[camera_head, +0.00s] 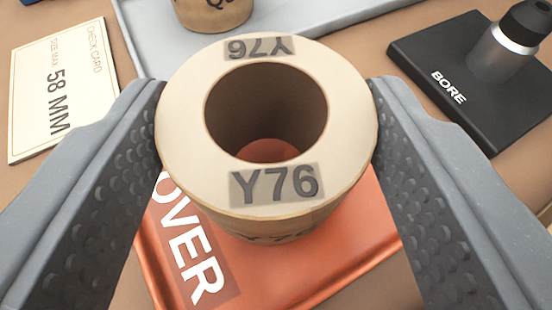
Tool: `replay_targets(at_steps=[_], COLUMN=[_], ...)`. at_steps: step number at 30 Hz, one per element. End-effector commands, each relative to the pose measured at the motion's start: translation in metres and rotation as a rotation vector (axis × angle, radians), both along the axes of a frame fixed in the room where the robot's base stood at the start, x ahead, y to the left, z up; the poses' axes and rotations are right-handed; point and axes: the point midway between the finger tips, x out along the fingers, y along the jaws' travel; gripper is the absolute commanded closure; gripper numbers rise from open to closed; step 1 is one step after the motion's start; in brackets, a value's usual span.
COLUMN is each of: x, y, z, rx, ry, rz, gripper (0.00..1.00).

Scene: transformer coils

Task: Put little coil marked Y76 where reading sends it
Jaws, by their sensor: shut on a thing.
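The little coil marked Y76 (180,115) is a cream ring with a wide round bore, seen from above. Its label shows on the near and far sides of the top face. My gripper (267,120) is shut on it, one finger at each side. Below it is an orange tray (345,270) with the letters "OVER" in view; orange also shows through the bore. I cannot tell whether the coil touches the tray. A check card (85,75) at the left reads "SIZE MAX 58 MM". A black gauge block marked BORE (425,65), with a metal and black plug (505,45), stands at the right.
A light grey tray (165,45) lies at the back, with another coil (213,12) partly cut off by the top edge. A dark blue thing shows at the top left corner. Brown table is bare between the card and the grey tray.

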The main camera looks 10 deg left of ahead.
Motion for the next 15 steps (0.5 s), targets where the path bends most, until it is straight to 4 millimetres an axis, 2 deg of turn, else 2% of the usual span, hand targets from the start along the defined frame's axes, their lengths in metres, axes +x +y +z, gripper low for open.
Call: replay_targets(at_steps=[2,13,14,15], x=[-0.0002,-0.0003,-0.0003,-0.0004], y=[-0.0001,-0.0002,-0.0004,-0.0004], z=[-0.011,-0.012,-0.0119,-0.0117], rx=[-0.001,0.0,-0.001,-0.001], ry=[0.0,-0.001,0.0,0.0], rz=[0.0,0.0,0.0,0.0], gripper=[0.77,0.77,0.38,0.27])
